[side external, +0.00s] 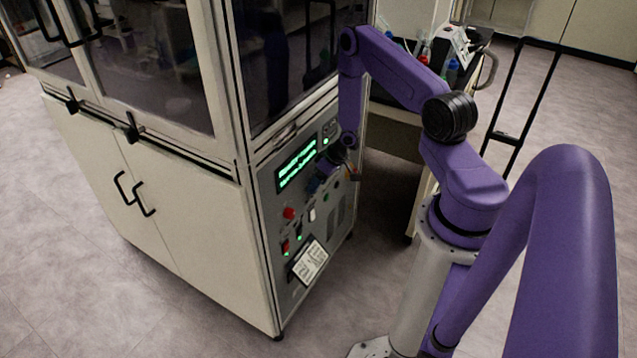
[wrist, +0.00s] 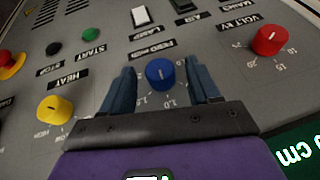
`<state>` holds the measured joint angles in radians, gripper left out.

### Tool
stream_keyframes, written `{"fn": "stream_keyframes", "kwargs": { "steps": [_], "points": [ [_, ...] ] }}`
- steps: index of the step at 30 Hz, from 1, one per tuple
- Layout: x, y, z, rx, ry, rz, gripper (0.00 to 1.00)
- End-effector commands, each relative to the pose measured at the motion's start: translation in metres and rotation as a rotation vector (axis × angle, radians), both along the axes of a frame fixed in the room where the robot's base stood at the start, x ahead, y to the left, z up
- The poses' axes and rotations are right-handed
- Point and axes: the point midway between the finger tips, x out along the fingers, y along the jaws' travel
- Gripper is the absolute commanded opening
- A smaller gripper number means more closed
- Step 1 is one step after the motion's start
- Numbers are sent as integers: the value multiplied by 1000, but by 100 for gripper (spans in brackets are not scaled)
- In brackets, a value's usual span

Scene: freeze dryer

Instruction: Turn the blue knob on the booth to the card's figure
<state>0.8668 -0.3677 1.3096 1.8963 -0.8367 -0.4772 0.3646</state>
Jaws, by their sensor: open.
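The blue knob (wrist: 160,73) is in the middle of the wrist view, on the booth's grey panel, with a white pointer line and a printed scale partly hidden by my gripper. My gripper (wrist: 162,82) is open, one blue finger on each side of the knob; gaps show between the fingers and the knob. In the side view my gripper (side external: 345,170) is at the panel and the knob is too small to make out. The card (side external: 310,262) is a white sheet low on the booth's panel; its writing is too small to read.
A red knob (wrist: 269,40) labelled VOLT KV and a yellow knob (wrist: 54,109) labelled HEAT flank the blue knob. A red button (wrist: 8,62), a green button (wrist: 90,34) and rocker switches (wrist: 140,17) are nearby. A lit green display (side external: 297,165) is on the panel.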

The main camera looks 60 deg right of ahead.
Motion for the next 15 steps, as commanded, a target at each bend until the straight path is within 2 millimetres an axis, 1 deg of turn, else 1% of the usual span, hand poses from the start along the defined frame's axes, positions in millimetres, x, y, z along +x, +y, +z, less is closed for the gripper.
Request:
{"fn": "stream_keyframes", "kwargs": {
  "steps": [3, 10, 11, 12, 14, 15],
  "points": [
    [1, 1, -3, 0, 0, 0, 61],
    [1, 1, -3, 0, 0, 0, 61],
    [1, 1, -3, 0, 0, 0, 58],
    [1, 1, -3, 0, 0, 0, 45],
    [1, 1, -3, 0, 0, 0, 25],
    [1, 1, -3, 0, 0, 0, 12]
  ]
}}
